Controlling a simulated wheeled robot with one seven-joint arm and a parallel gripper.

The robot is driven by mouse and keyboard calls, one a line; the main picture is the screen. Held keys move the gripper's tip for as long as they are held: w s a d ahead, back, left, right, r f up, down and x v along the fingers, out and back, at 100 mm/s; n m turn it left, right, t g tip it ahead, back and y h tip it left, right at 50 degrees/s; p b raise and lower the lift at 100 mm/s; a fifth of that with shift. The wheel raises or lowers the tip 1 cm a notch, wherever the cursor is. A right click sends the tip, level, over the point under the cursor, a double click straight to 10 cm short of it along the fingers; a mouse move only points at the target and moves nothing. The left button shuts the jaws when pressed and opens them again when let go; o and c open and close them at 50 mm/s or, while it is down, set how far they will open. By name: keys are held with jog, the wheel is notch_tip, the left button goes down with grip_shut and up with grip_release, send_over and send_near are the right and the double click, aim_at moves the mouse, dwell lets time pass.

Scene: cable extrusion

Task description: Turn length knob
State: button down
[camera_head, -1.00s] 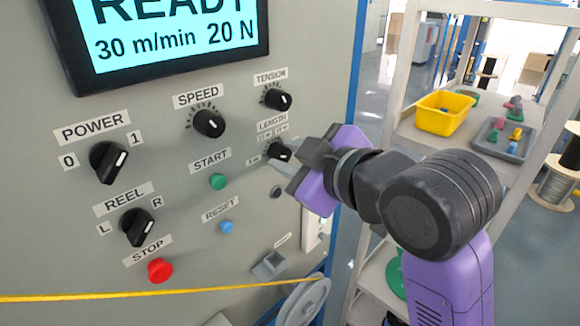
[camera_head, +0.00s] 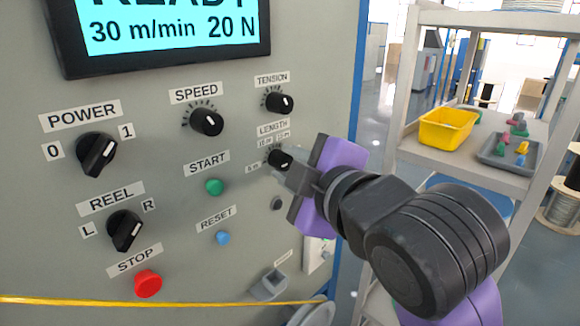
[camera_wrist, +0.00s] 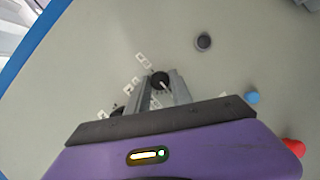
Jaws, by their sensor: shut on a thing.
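The black length knob (camera_head: 280,158) with a white pointer sits under the LENGTH label (camera_head: 272,128) on the grey panel. My gripper (camera_head: 279,171) reaches it from the right in the head view. In the wrist view the knob (camera_wrist: 159,80) lies between the fingertips of my gripper (camera_wrist: 161,84), which is shut on it. The wrist view looks rolled round, with the labels tilted. My gripper's fingers hide part of the knob's side and some of the scale marks.
The tension knob (camera_head: 279,101) is just above, the speed knob (camera_head: 206,120) to the left. The green start button (camera_head: 214,187) and a small dark round part (camera_head: 277,204) are close by. A yellow cable (camera_head: 120,301) crosses below. A shelf with a yellow bin (camera_head: 447,128) stands right.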

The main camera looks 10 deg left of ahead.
jog(key=c, duration=1.1)
grip_release()
jog(key=shift+c, duration=0.2)
jog(key=shift+s, duration=0.1)
jog(key=v, duration=0.7)
jog(key=shift+s+d+b, duration=0.2)
jog(key=shift+s+b, duration=0.1)
jog(key=shift+b, duration=0.05)
jog(key=shift+r, duration=0.1)
